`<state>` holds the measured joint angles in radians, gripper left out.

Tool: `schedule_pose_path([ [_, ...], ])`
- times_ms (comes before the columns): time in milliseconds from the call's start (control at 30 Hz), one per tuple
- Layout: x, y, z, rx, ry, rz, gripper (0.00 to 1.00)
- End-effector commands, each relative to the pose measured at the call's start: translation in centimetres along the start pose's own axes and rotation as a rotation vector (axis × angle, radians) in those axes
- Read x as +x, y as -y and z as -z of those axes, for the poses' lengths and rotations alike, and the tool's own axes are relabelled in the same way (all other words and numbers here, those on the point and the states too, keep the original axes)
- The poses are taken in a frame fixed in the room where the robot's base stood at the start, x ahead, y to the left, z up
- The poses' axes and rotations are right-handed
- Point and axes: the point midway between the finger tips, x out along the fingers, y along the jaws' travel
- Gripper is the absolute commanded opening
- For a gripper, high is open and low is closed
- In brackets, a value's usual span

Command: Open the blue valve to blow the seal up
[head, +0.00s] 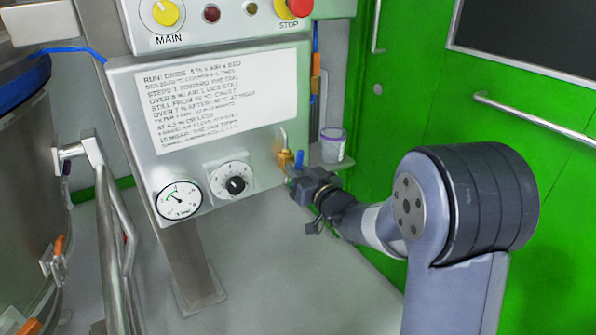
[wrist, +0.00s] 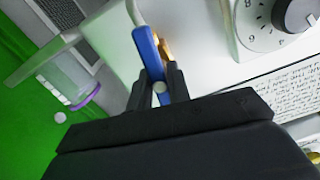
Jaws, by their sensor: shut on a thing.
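The blue valve lever (wrist: 148,52) shows in the wrist view, standing along a brass valve body (wrist: 166,48). My gripper (wrist: 158,88) is shut on the lever, with one dark finger on each side of it. In the head view the brass valve (head: 285,159) sits at the right edge of the grey panel, and a bit of the blue lever (head: 299,158) shows beside it. My gripper (head: 297,181) reaches it from the lower right. The seal itself cannot be made out.
A pressure gauge (head: 179,200) and a numbered dial (head: 234,184) are on the panel left of the valve. A purple-rimmed tub (head: 333,144) stands on a small shelf just right of it. A steel vessel (head: 25,190) is at far left, a green door (head: 420,90) at right.

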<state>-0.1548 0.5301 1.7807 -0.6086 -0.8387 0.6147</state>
Motion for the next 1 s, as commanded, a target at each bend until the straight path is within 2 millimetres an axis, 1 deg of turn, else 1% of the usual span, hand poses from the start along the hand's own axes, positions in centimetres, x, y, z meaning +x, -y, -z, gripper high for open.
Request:
schedule_pose_path([
  [167, -0.01, -0.02, -0.11, -0.019, -0.001, 0.000, 0.00],
  [433, 0.01, 0.00, -0.11, -0.185, -0.001, 0.001, 0.00],
  [733, 0.00, 0.02, 0.03, -0.196, 0.000, 0.000, 0.00],
  [767, 0.00, 0.02, 0.03, -0.195, 0.000, 0.000, 0.20],
  [1000, 0.00, 0.02, 0.02, -0.195, 0.000, 0.000, 0.40],
])
